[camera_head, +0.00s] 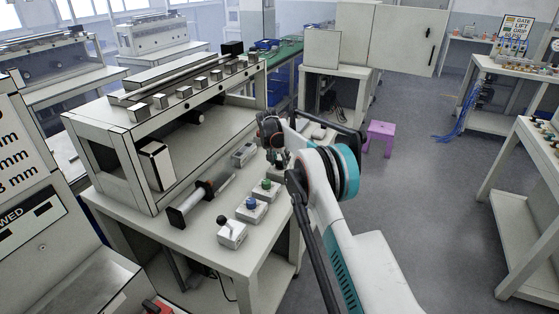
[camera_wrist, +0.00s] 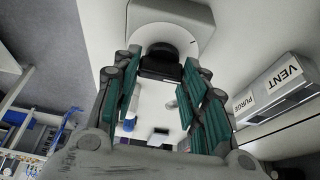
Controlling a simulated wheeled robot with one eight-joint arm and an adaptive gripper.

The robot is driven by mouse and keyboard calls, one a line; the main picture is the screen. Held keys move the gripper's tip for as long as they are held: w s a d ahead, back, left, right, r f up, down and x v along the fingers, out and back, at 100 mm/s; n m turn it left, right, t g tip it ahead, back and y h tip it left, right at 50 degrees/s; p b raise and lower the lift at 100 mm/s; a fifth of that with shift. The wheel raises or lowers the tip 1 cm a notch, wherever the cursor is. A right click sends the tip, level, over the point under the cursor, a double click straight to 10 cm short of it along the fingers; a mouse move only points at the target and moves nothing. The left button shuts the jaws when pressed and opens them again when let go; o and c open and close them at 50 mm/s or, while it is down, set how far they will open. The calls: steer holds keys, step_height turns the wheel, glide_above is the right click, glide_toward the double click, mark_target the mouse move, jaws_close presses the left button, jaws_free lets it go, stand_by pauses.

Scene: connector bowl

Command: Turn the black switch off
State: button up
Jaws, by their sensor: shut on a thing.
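My gripper (camera_wrist: 160,75) is seen from behind in the wrist view, its teal-padded fingers closed on either side of a black switch (camera_wrist: 160,62). The switch is a dark knob on a pale rounded housing (camera_wrist: 170,14). In the head view my gripper (camera_head: 272,142) is over the far right part of the bench, where my own arm hides what it holds. I cannot tell the switch's on or off position.
A blue-button box (camera_head: 251,208) and a green-button box (camera_head: 265,190) stand in a row on the bench (camera_head: 215,255). A grey box labelled VENT and PURGE (camera_wrist: 275,90) is close on the right in the wrist view. A black-handled tool (camera_head: 190,204) lies left.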

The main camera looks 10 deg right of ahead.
steer(key=o, duration=1.1)
steer(key=shift+c, duration=0.2)
steer(key=v, duration=1.2)
steer(key=shift+w, duration=0.1)
